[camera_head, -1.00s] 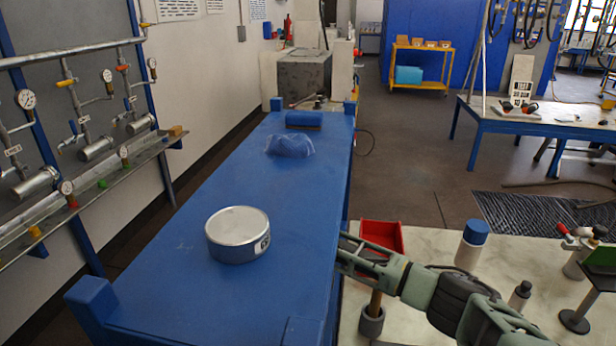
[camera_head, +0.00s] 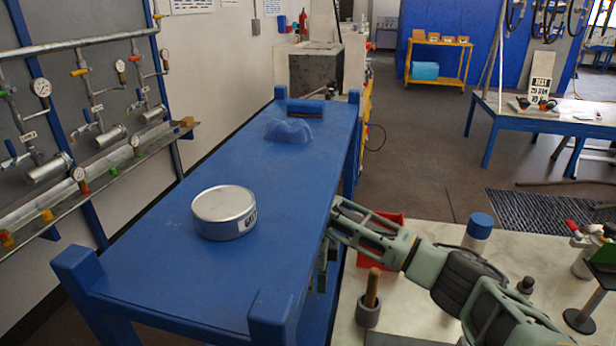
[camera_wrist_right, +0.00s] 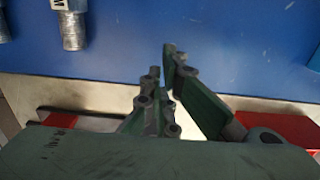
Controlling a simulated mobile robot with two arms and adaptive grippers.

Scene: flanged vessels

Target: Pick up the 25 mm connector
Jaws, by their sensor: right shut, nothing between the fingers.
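In the right wrist view a silver threaded fitting (camera_wrist_right: 72,28) with a white label stands out against a blue surface at the upper left. A second metal piece (camera_wrist_right: 3,25) is cut off by the left edge. I cannot read a size on either, so I cannot tell which is the 25 mm connector. My right gripper (camera_wrist_right: 163,66) is shut and empty, with its tips over the blue surface, to the right of and apart from the fitting. In the head view this gripper (camera_head: 330,218) is at the right edge of the blue table. My left gripper is not in view.
A round labelled metal vessel (camera_head: 224,212) stands on the blue table (camera_head: 170,270). A blue lump (camera_head: 290,131) lies farther back. Right of the table, a pale counter (camera_head: 410,315) holds a red tray (camera_head: 385,222), a blue-capped bottle (camera_head: 480,226) and a wooden-handled tool (camera_head: 370,300).

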